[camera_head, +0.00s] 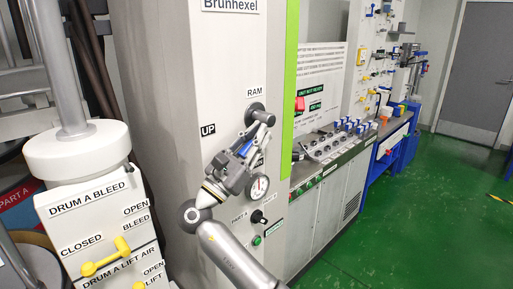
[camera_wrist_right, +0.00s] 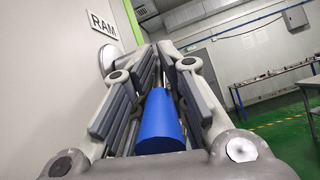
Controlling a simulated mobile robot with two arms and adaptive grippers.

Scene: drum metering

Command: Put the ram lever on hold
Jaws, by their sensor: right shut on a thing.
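The ram lever has a blue handle (camera_head: 245,149), which hangs down and slightly left from a round grey hub (camera_head: 256,106) under the RAM label on the pale machine panel. My right gripper (camera_head: 256,128) is shut on the lever, with its fingers on both sides. In the right wrist view the blue handle (camera_wrist_right: 160,122) lies between the two fingers (camera_wrist_right: 155,70), its thick end towards the camera. The UP label (camera_head: 208,130) is left of the lever. Another label right of it (camera_head: 258,160) is mostly hidden by the gripper. My left gripper is out of view.
A round gauge (camera_head: 259,187) and a black knob (camera_head: 259,217) are just below and right of my right gripper. A white housing (camera_head: 92,200) with yellow levers stands at left. A control desk (camera_head: 330,150) stands at right. Green floor (camera_head: 390,230) is clear.

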